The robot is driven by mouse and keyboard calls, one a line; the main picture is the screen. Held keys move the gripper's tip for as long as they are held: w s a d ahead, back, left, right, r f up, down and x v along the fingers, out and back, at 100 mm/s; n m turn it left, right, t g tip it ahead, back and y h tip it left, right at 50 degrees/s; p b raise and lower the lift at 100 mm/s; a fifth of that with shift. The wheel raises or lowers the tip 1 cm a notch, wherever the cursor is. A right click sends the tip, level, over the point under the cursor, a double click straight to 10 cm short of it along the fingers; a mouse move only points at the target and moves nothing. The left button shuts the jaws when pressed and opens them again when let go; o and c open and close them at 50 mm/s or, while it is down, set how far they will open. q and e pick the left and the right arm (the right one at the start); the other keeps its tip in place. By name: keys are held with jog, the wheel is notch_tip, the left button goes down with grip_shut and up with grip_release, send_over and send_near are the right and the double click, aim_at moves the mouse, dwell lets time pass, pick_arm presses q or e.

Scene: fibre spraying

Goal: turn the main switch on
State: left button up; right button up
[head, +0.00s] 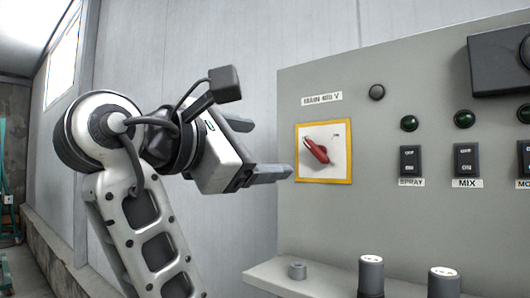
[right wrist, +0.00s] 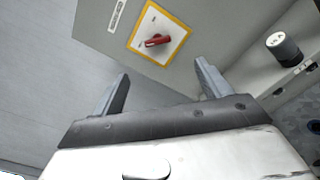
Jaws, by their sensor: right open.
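The main switch is a red rotary knob (head: 317,150) on a white plate with a yellow border (head: 324,180), on the front of a grey control panel (head: 300,100). Its handle lies at a slant in the head view. My right gripper (head: 272,150) is just left of the switch, pointing at the panel, open and empty. In the right wrist view the red knob (right wrist: 157,41) shows beyond and between the two spread fingers (right wrist: 160,90), not touched. My left gripper is not in view.
Right of the switch are black rocker switches marked SPRAY (head: 411,160) and MIX (head: 467,160), with green lamps (head: 409,123) above. A grey wall is behind.

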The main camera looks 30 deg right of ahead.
jog(key=p, duration=0.1)
send_near(312, 152)
jog(key=p+x, duration=0.2)
jog(key=x, duration=0.7)
jog(key=shift+p, duration=0.35)
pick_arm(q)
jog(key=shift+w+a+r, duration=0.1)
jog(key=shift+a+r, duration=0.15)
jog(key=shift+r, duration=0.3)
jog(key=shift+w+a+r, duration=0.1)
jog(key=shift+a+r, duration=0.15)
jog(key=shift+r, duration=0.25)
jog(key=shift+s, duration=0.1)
pick_arm(e)
jog(key=c, duration=1)
